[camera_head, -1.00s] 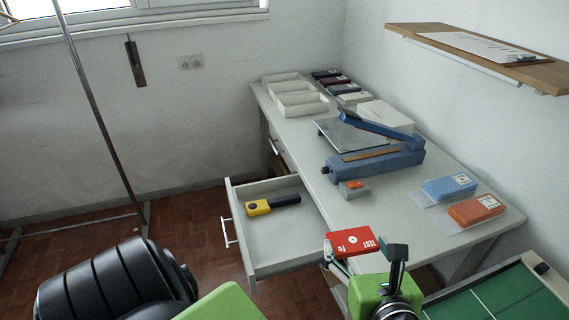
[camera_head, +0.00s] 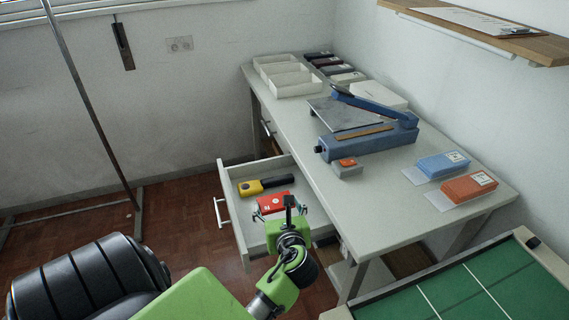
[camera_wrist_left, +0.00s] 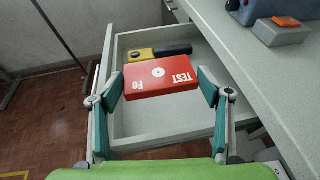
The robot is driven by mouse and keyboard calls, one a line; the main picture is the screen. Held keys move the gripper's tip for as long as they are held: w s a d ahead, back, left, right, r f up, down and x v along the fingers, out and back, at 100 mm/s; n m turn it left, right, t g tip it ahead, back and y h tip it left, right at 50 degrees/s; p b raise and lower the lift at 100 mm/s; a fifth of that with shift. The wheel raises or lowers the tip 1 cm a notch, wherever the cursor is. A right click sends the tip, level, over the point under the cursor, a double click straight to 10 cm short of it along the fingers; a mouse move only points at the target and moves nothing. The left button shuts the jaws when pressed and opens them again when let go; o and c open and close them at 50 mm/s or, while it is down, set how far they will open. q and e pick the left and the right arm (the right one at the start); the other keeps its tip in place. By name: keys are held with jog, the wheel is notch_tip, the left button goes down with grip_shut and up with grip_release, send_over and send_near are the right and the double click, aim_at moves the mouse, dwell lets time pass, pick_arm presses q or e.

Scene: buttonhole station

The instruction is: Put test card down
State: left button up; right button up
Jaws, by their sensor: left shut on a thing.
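The red test card (camera_head: 270,203), marked "TEST" and "Fe", is held in my left gripper (camera_head: 276,214). In the left wrist view the card (camera_wrist_left: 160,79) lies flat between the two fingers of the gripper (camera_wrist_left: 161,88), which are shut on its sides. The card is over the open drawer (camera_head: 234,207), whose pale floor (camera_wrist_left: 163,115) shows in front of it. I cannot tell whether the card touches the drawer floor. My right gripper is not in view.
A yellow and black tool (camera_head: 265,184) lies in the drawer behind the card. The table (camera_head: 375,213) holds a blue sealing machine (camera_head: 367,142), a grey block with an orange top (camera_head: 347,168), blue boxes (camera_head: 442,164) and orange boxes (camera_head: 468,187). A green mat (camera_head: 480,290) is at lower right.

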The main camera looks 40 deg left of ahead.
pick_arm(q)
jog(key=w+a+f, duration=0.1)
jog(key=w+f, duration=0.1)
jog(key=w+a+f+b, duration=0.1)
jog(key=w+a+f, duration=0.1)
jog(key=f, duration=0.1)
jog(key=w+a+f, duration=0.1)
jog(key=w+f, duration=0.1)
jog(key=shift+w+a+f+b, duration=0.15)
jog(key=shift+w+a+b, duration=0.15)
jog(key=shift+w+b, duration=0.1)
notch_tip(320, 180, down, 3)
jog(key=shift+f, duration=0.15)
jog(key=shift+b, duration=0.3)
